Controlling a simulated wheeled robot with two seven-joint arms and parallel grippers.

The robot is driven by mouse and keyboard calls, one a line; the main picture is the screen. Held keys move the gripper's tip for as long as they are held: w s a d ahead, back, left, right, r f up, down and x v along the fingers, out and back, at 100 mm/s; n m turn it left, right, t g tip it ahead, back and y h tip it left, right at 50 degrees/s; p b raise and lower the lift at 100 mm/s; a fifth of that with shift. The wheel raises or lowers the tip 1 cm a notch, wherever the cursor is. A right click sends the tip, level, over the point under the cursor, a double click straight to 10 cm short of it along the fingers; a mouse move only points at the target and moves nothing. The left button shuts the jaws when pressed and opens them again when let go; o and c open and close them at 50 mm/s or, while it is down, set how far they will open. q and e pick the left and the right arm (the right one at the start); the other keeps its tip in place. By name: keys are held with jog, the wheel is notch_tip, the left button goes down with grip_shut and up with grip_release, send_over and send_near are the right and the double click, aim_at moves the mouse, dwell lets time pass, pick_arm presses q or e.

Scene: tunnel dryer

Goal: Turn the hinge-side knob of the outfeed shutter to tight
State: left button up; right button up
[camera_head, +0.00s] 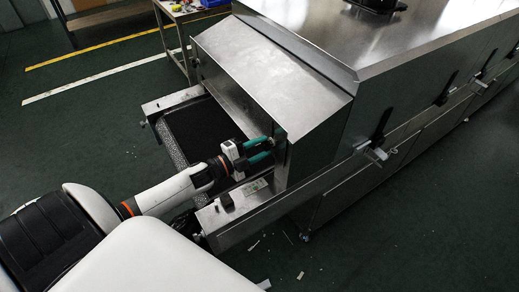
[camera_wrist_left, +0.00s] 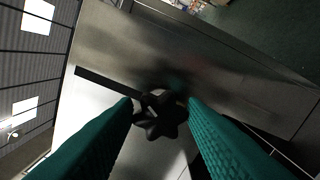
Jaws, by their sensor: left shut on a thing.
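The black star-shaped knob (camera_wrist_left: 160,116) shows in the left wrist view, against a steel surface. My left gripper (camera_wrist_left: 160,108) has its two teal fingers on either side of the knob, shut on it. A dark straight bar (camera_wrist_left: 105,84) runs out from beside the knob to the upper left. In the head view my left gripper (camera_head: 268,150) reaches to the near end of the steel hood (camera_head: 275,70), over the outfeed. The knob is hidden there by the fingers and hood. I cannot read the knob's setting or clearly make out the shutter. My right gripper is out of view.
A dark conveyor belt (camera_head: 205,130) runs out from under the hood, beside my left arm. A steel side ledge (camera_head: 240,205) with a small black part lies just below the gripper. Black handles (camera_head: 382,125) line the dryer's side. Open floor lies at the lower right.

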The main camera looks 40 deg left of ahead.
pick_arm(q)
jog(key=m, duration=0.2)
jog(key=m+b, duration=0.1)
jog(key=shift+f+m+b, duration=0.2)
jog(key=shift+m+b, duration=0.1)
jog(key=shift+m, duration=0.1)
jog(key=m+b, duration=0.1)
jog(key=m, duration=0.1)
jog(key=shift+f+m, duration=0.1)
jog(key=shift+m, duration=0.3)
jog(key=m+b, duration=0.3)
jog(key=m, duration=0.2)
jog(key=shift+m, duration=0.3)
jog(key=o, duration=1)
jog(key=shift+c, duration=0.2)
jog(key=shift+s, duration=0.1)
jog(key=b+v, duration=0.3)
jog(key=v, duration=0.9)
